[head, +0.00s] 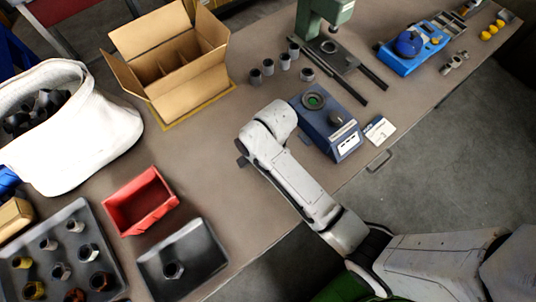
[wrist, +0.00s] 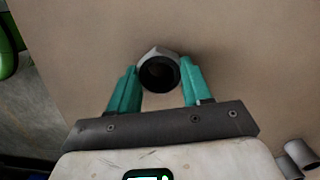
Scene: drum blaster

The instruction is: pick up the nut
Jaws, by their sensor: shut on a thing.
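My gripper (wrist: 158,76) shows in the wrist view with two teal fingers closed on a grey metal nut (wrist: 158,69). The nut sits between the fingertips, its dark round bore facing the camera. The brown table top lies behind it; I cannot tell how far the nut is from the surface. In the head view my arm's wrist end hangs over the middle of the table, and it hides the fingers and the held nut.
A black tray (head: 208,268) holds one nut (head: 174,269). Another dark tray (head: 87,217) holds several nuts. A red bin (head: 112,213), cardboard box (head: 194,88), grey cylinders (head: 284,62) and a blue device (head: 317,129) stand around.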

